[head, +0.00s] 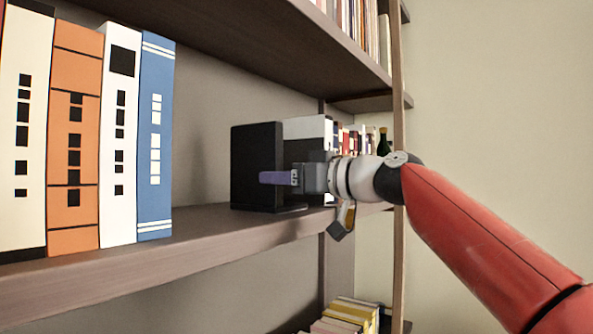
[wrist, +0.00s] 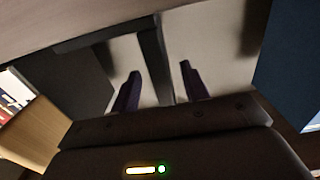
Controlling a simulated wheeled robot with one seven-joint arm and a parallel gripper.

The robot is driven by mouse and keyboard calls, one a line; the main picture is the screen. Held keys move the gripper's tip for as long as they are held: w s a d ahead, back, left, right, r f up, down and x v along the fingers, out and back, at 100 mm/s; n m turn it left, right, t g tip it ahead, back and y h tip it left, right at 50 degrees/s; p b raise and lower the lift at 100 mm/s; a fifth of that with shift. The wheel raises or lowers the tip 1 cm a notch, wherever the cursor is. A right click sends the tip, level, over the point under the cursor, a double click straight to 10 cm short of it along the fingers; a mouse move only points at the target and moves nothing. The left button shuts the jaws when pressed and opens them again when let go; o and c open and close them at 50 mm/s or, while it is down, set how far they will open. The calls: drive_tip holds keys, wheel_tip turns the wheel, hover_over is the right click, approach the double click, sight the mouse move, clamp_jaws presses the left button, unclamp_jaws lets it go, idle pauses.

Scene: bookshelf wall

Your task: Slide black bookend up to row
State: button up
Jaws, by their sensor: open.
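The black bookend (head: 257,165) stands upright on the shelf, right of the book row and apart from it. The row's end book is blue (head: 156,135). My gripper (head: 275,178) is at the bookend, with one purple finger in front of its book-side face; the other finger is hidden there. In the wrist view my gripper (wrist: 160,88) is open, its two fingers on either side of the bookend's dark upright plate (wrist: 150,45), with visible gaps. The blue book (wrist: 288,65) shows at that view's right. I cannot tell whether a finger touches the plate.
The shelf board (head: 200,240) is clear between the blue book and the bookend. An upper shelf (head: 230,45) runs overhead. A shelf post (head: 398,130) stands behind my arm. More books and a dark bottle (head: 383,140) sit beyond the bookend.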

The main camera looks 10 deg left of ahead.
sight(264, 205)
drive_tip(key=p+x, duration=0.1)
drive_tip(key=x, duration=0.2)
drive_tip(key=shift+w+a+r+p, duration=0.15)
drive_tip(key=shift+a+p, duration=0.15)
drive_tip(key=shift+a, duration=0.05)
drive_tip(key=shift+w+a, duration=0.2)
drive_tip(key=shift+a, duration=0.25)
clamp_jaws()
idle(0.8)
